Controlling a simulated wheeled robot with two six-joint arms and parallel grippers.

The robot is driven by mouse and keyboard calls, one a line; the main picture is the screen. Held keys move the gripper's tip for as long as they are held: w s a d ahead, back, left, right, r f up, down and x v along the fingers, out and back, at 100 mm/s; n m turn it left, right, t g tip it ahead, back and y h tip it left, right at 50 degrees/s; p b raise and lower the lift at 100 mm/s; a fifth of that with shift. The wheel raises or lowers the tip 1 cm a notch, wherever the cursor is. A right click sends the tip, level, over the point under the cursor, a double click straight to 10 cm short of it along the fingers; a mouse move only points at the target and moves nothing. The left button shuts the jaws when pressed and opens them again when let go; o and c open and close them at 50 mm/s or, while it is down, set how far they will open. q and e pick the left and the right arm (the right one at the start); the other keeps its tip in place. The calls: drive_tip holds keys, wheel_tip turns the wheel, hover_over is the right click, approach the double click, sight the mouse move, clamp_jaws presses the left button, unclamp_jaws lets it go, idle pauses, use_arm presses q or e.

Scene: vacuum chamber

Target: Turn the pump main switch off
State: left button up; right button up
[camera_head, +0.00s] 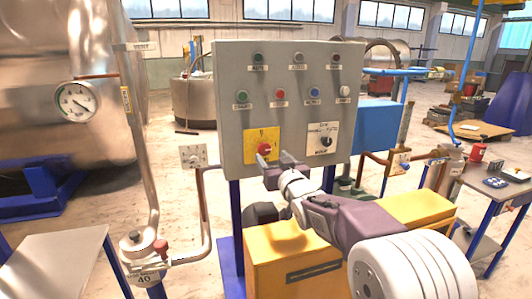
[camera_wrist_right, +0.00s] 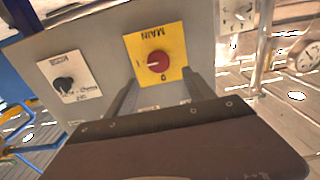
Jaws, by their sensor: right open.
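The pump main switch is a red rotary knob (camera_head: 264,149) on a yellow plate (camera_head: 256,136), low on the grey control panel (camera_head: 228,90). In the right wrist view the red knob (camera_wrist_right: 158,62) sits on its yellow plate (camera_wrist_right: 140,42), marked MAIN, upside down there. My right gripper (camera_head: 278,170) is in front of the panel, just below and right of the knob. Its two fingers (camera_wrist_right: 160,95) are apart, on either side of the yellow plate's lower part in the wrist view, with nothing between them. I cannot tell whether they touch the panel. My left gripper is not in view.
A black selector knob (camera_head: 326,141) on a white plate is right of the main switch. Buttons and lamps fill the panel's upper part. A yellow box (camera_head: 290,258) is below the panel.

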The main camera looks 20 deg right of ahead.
sight(265, 149)
drive_tip(key=w+p, duration=0.1)
drive_tip(key=w, duration=0.5)
drive_tip(key=shift+f, duration=0.2)
drive_tip(key=shift+w+a+r+p, duration=0.1)
drive_tip(key=shift+w+p, duration=0.2)
drive_tip(key=shift+w, duration=0.1)
